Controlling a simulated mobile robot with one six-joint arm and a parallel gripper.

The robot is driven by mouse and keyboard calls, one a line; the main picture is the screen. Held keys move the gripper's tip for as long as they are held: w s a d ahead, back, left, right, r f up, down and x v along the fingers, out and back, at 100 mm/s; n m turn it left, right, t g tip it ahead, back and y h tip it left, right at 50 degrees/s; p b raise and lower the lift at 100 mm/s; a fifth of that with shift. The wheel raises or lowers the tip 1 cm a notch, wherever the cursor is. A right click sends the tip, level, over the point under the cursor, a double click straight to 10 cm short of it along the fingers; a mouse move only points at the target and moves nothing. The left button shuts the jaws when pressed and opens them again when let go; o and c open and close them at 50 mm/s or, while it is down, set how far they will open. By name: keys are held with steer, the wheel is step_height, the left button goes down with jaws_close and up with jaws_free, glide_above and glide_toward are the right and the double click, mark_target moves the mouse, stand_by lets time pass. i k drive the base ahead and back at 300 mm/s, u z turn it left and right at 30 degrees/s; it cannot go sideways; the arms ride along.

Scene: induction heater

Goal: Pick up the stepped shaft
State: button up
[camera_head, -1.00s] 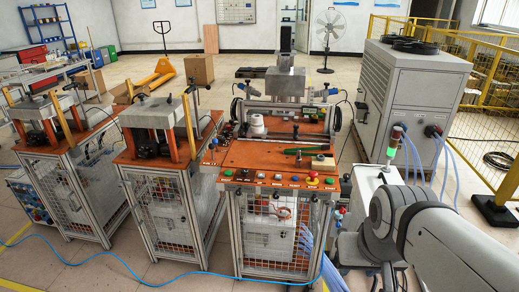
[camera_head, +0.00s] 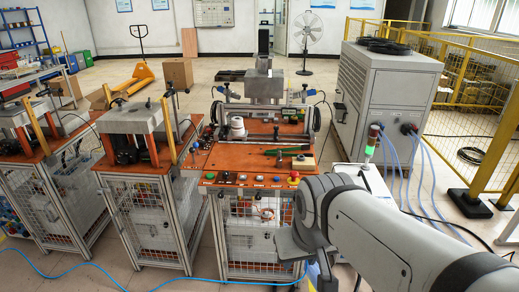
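The orange-topped workbench (camera_head: 217,158) with the heater frame stands in the middle. A pale upright stepped round piece (camera_head: 237,129) stands on its left half. A small dark upright piece (camera_head: 276,133) stands to the right of it. I cannot tell for sure which is the stepped shaft. My arm comes in from the lower right, in front of the bench's right side. My gripper (camera_head: 325,272) appears only as dark parts low at its end, below bench-top height and apart from both pieces. Its fingers are too unclear to tell open from shut.
A green-handled tool (camera_head: 284,151) and a small tan block (camera_head: 303,163) lie on the bench top. Buttons line its front edge. A signal light (camera_head: 372,138) and a large grey cabinet (camera_head: 388,95) stand to the right. Two similar benches stand left.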

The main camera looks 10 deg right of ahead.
mark_target(279, 160)
steer(key=i, duration=1.65)
steer(key=u, duration=0.05)
